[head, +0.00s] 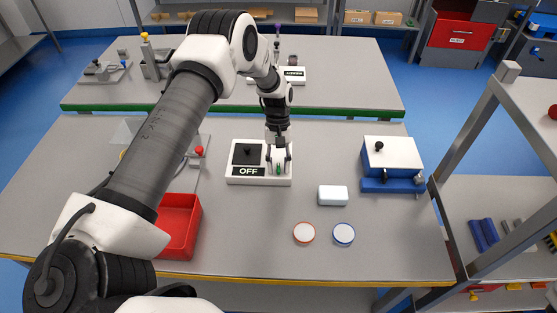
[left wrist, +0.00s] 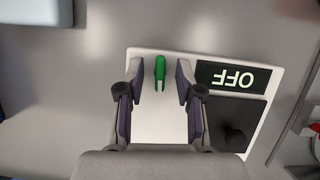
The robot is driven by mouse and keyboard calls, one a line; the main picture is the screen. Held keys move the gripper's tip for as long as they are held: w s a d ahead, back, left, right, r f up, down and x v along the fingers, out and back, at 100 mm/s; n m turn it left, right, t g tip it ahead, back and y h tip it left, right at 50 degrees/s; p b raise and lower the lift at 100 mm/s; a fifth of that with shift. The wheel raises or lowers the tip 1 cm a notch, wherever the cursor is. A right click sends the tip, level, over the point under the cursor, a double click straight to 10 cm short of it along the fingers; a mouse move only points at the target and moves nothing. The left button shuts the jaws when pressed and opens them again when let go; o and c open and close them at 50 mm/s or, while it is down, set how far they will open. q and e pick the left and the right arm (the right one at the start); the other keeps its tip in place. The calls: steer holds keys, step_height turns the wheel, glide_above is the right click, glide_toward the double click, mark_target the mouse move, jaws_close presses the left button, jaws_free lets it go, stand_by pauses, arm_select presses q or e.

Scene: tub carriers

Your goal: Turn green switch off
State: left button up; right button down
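The green switch (left wrist: 160,68) is a small green lever on a white box (left wrist: 148,125). In the head view the box (head: 236,181) stands on the near table, and the green lever (head: 279,169) shows low between the fingers. A black label on the box reads OFF (head: 248,171), and a black panel with a dark knob (head: 247,152) sits behind it. My left gripper (left wrist: 159,84) points down over the box. Its fingers are apart, one on each side of the lever, with gaps visible. My right gripper is not in view.
A white block (head: 333,195) and two round lids (head: 304,232) (head: 344,233) lie right of the box. A blue and white unit (head: 392,155) stands farther right. A red bin (head: 180,225) is at left under my arm. The front middle of the table is clear.

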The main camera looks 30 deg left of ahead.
arm_select(q)
jaws_close()
steer(key=shift+f+m+b, duration=0.25)
steer(key=shift+m+b, duration=0.05)
steer(key=shift+b, duration=0.2)
steer(key=shift+r+y, duration=0.1)
steer(key=shift+y, duration=0.2)
steer(key=shift+r, duration=0.15)
jaws_free()
steer(key=v, duration=1.2)
